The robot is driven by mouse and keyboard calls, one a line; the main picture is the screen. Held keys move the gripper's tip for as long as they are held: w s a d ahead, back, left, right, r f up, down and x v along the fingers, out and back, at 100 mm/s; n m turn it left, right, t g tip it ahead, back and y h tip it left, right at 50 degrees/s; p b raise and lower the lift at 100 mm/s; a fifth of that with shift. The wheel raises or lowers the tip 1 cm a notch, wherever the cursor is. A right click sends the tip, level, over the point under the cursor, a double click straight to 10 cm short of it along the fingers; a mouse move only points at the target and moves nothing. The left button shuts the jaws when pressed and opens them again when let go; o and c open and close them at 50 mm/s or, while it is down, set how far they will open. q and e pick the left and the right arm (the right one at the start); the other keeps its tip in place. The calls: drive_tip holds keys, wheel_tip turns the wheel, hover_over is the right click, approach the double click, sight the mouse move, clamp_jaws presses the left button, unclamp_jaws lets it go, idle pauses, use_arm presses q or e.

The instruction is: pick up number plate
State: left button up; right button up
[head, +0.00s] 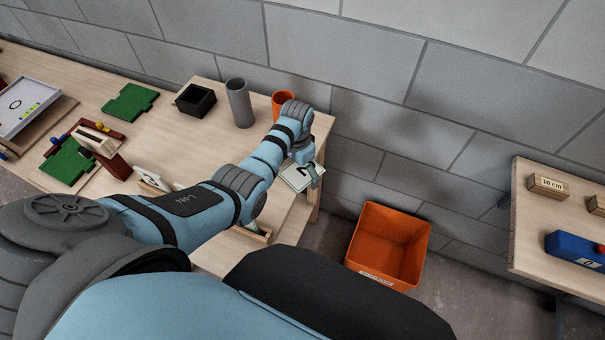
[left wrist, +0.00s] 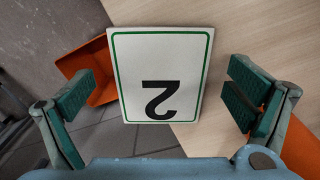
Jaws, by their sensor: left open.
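A white number plate with a green border and a black 2 shows in the left wrist view (left wrist: 160,60), upside down there. In the head view the plate (head: 297,177) is at the right end of the wooden table, partly hidden by my left arm. My left gripper (head: 311,174) is open at the plate. In the left wrist view its two green finger pads stand on either side of the plate, with a gap at each side. What the plate rests on cannot be told. My right gripper is not in view.
An orange bin (head: 366,246) stands on the floor right of the table. A grey cylinder (head: 240,104), an orange cup (head: 279,104) and a black box (head: 195,100) stand at the back. Another white plate (head: 150,178) stands left of my arm. A second table (head: 536,222) is at right.

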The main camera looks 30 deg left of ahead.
use_arm(q)
drive_tip(key=shift+s+r, duration=0.2)
drive_tip(key=shift+w+f, duration=0.1)
drive_tip(key=shift+f, duration=0.2)
idle(0.3)
drive_tip(key=c, duration=1.4)
drive_tip(key=shift+o, duration=0.2)
drive_tip(key=shift+r, duration=0.15)
